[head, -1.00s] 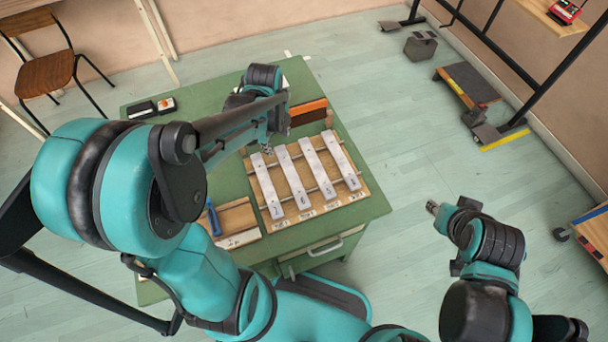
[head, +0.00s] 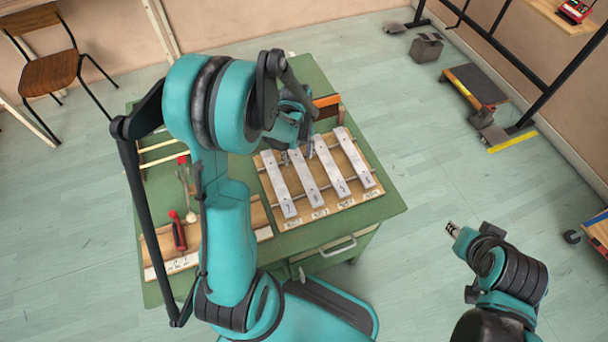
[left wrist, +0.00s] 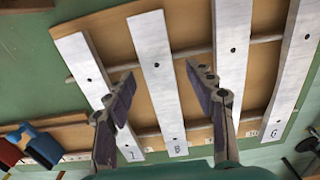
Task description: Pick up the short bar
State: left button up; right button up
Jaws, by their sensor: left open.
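Several pale metal bars lie side by side across two rails on a wooden frame (head: 266,160). They look close in length, and I cannot tell which is the short bar. The leftmost bar (head: 279,186), the second (head: 309,184), the third (head: 331,172) and the rightmost (head: 357,160) show in the head view. My left gripper (head: 298,152) is open and empty over the frame's far part. In the left wrist view its fingers (left wrist: 160,78) stand apart on either side of the second bar (left wrist: 151,38); contact is unclear. My right gripper (head: 452,229) is small, away from the table.
An orange-and-brown block (head: 327,102) stands behind the frame. Blue and red handles (left wrist: 40,144) show in the left wrist view.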

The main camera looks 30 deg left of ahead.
pick_arm(q)
grip_shut()
jog(key=shift+r, duration=0.1)
